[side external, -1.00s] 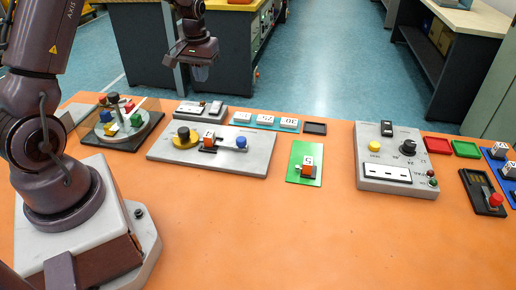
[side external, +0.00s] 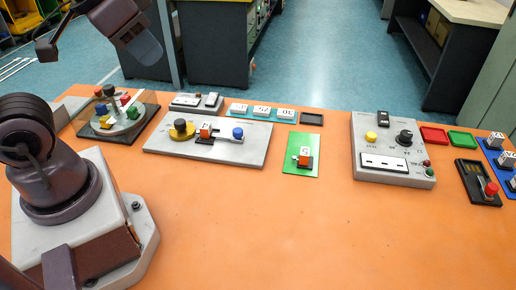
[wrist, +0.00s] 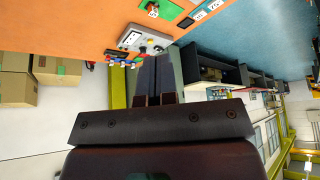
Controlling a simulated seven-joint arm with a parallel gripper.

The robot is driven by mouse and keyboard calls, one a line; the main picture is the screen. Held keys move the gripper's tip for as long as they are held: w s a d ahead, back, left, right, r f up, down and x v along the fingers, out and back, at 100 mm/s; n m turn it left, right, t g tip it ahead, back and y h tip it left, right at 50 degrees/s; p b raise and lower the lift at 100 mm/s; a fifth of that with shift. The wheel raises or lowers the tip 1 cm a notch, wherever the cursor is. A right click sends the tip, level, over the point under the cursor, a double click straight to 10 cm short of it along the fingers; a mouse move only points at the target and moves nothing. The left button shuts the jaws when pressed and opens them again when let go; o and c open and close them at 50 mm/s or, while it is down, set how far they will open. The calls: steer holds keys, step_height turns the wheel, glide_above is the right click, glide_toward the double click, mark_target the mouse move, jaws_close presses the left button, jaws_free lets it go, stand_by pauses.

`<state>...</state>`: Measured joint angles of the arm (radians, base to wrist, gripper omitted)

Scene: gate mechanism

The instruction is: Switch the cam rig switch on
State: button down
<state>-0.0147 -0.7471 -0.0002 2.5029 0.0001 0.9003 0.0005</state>
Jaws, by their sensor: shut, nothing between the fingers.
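The grey plate (side external: 215,155) at the back left of the orange table carries a yellow disc with a dark knob (side external: 182,129), an orange block with a white label (side external: 205,131) and a blue knob (side external: 238,133). A small grey box with switch parts (side external: 197,102) stands just behind it. I cannot tell which part is the cam rig switch, or its state. My gripper (side external: 153,56) is high above the table's back left, tilted, apart from everything. In the wrist view its two dark fingers (wrist: 157,60) are shut together and empty.
A round turntable with coloured blocks (side external: 120,117) stands left of the plate. A green board (side external: 300,168) and a grey control box (side external: 393,173) stand to the right. White numbered tiles (side external: 262,111) lie behind. The front middle of the table is clear.

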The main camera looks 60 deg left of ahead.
step_height(320, 180, down, 3)
steer(key=w+a+n+g, duration=0.1)
steer(key=w+a+g, duration=0.1)
steer(key=a, duration=0.1)
steer(key=n+g+y, duration=0.2)
steer(key=n, duration=0.6)
glide_above(214, 95)
steer(key=s+d, duration=0.2)
steer(key=s+d+f+x, duration=0.1)
steer(key=s+d+x, duration=0.1)
steer(key=x, duration=1.9)
steer(key=d+x, duration=0.1)
steer(key=x, duration=0.3)
steer(key=shift+a+f, duration=0.15)
steer(key=shift+f, duration=0.3)
steer(key=shift+a+f, duration=0.1)
steer(key=shift+f, duration=0.3)
